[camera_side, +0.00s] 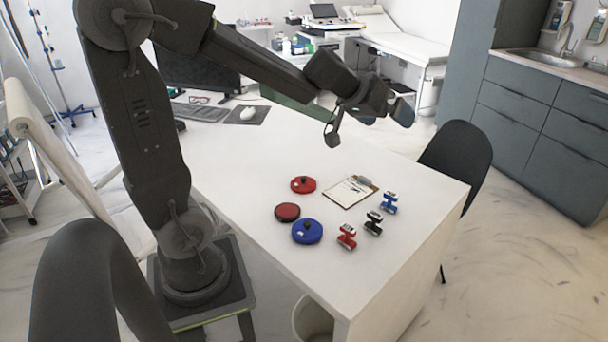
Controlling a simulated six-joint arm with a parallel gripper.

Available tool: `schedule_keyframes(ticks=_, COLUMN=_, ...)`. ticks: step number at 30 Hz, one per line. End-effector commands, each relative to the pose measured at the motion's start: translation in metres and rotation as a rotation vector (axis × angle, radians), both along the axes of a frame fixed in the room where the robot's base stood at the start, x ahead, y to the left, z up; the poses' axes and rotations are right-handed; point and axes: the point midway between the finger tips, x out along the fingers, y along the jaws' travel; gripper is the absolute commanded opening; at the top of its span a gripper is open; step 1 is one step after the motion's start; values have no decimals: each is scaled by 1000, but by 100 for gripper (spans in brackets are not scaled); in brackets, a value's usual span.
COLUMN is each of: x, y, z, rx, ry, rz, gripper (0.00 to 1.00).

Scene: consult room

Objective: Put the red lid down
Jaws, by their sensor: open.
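A red lid (303,185) with a dark knob lies flat on the white table (262,150). My gripper (368,122) is open and empty, in the air above the table, higher than the red lid and to its right in the picture. Its fingers are wide apart and touch nothing. A round red piece with a dark rim (287,212) and no knob sits nearer the camera than the lid. A blue round piece with a dark knob (307,232) stands beside it.
A clipboard (346,195) lies right of the red lid. Small red (347,237), black (373,223) and blue (390,203) pieces stand in a row near the right edge. A keyboard (199,112) and a mouse (248,113) are at the back. The table's middle is clear.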

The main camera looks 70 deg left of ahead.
Motion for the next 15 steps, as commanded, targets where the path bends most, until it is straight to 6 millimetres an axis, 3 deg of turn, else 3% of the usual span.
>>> schedule_keyframes(ticks=1, x=-19, y=-32, z=11, rx=5, ry=5, rz=-84, gripper=100)
schedule_keyframes(ticks=3, x=-49, y=-68, z=16, rx=16, ry=46, rz=-183, gripper=100)
schedule_keyframes(ticks=6, x=-99, y=-103, z=13, rx=60, ry=132, rz=-283, gripper=100)
schedule_keyframes(ticks=9, x=-146, y=-118, z=2, rx=130, ry=225, rz=-323, gripper=100)
schedule_keyframes(ticks=12, x=-183, y=-118, z=-10, rx=206, ry=299, rz=-316, gripper=100)
schedule_keyframes(ticks=15, x=-206, y=-112, z=-18, rx=265, ry=347, rz=-286, gripper=100)
